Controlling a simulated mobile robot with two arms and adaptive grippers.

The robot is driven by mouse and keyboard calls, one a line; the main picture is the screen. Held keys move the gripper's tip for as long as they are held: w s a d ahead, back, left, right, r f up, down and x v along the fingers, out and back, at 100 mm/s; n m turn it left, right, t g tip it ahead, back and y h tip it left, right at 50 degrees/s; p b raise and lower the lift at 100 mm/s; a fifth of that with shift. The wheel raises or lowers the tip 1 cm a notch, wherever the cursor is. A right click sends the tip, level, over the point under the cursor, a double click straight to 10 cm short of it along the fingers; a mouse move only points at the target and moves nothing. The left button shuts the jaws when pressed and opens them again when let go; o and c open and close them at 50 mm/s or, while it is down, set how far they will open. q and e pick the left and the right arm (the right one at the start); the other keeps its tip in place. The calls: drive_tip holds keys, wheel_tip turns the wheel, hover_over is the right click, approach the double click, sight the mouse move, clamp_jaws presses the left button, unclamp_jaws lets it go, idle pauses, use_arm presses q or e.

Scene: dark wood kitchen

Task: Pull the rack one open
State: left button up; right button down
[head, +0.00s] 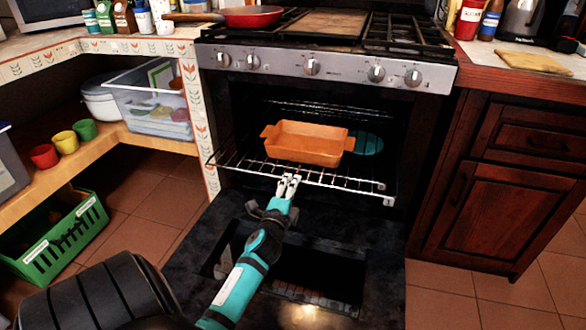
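The oven (320,75) stands with its door (190,250) folded down. A wire rack (230,165) sticks out past the oven's front, with a small tag marked 1 (388,201) at its front right corner. An orange baking dish (305,143) stands on the rack. My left gripper (289,179) is at the middle of the rack's front bar, its two fingers close together. Whether they are clamped on the bar is too small to tell. My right gripper is out of view.
A second rack (320,108) and a teal round item (368,143) are deeper in the oven. A red pan (250,16) sits on the stove top. Wooden cabinets (510,195) stand to the right; shelves and a green crate (60,238) to the left.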

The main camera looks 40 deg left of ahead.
use_arm(q)
drive_tip(key=v, duration=1)
